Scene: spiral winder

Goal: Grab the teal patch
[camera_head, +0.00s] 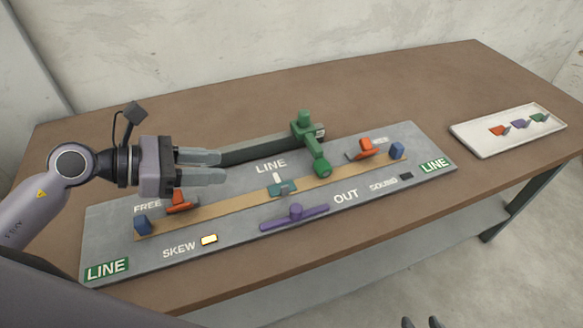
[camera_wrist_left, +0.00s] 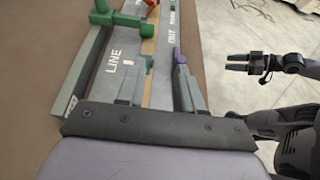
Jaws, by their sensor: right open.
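The teal patch (camera_head: 288,188) lies on the tan strip (camera_head: 235,199) near the middle of the grey board, with a small white upright tab at it.
A green arm (camera_head: 262,148) with a green roller (camera_head: 322,168) stands behind the patch. A purple bar (camera_head: 294,217) lies in front. Orange blocks (camera_head: 180,202) and blue blocks (camera_head: 397,150) sit near both strip ends. A white tray (camera_head: 510,143) holds small coloured pieces at right.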

